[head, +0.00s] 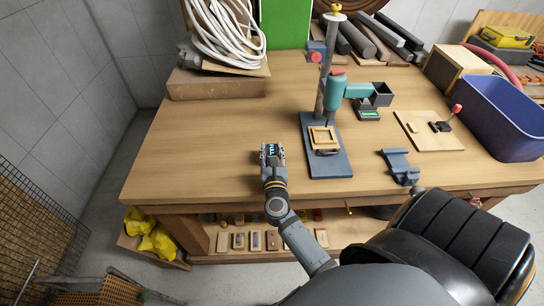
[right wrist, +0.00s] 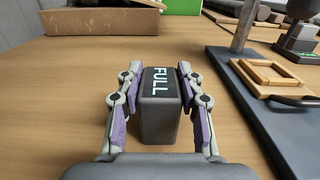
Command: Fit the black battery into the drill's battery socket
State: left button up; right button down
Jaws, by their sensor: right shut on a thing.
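The black battery (right wrist: 160,112), with "FULL" on its top face, stands upright between the fingers of my right gripper (right wrist: 162,95). The fingers are shut on its two sides. I cannot tell whether its base touches the table. In the head view my right gripper (head: 272,155) is over the table's front part, left of the drill stand. The teal drill (head: 338,95) is mounted on a grey post. Its handle points right to a dark, box-shaped battery socket (head: 380,90), which looks empty. My left gripper is not in view.
The stand's blue base (head: 331,165) bears a wooden frame (head: 323,138). A dark block with a green label (head: 369,115) sits below the socket. A grey bracket (head: 400,165), a toggle-clamp board (head: 425,130) and a blue bin (head: 500,115) are right.

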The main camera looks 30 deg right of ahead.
aim_at(271, 150)
jog(key=shift+r, duration=0.25)
notch_tip(271, 150, up, 5)
jog(key=p, duration=0.4)
jog(key=shift+f+p, duration=0.15)
jog(key=shift+p, duration=0.25)
jog(key=shift+a+f, duration=0.1)
jog(key=shift+f, duration=0.05)
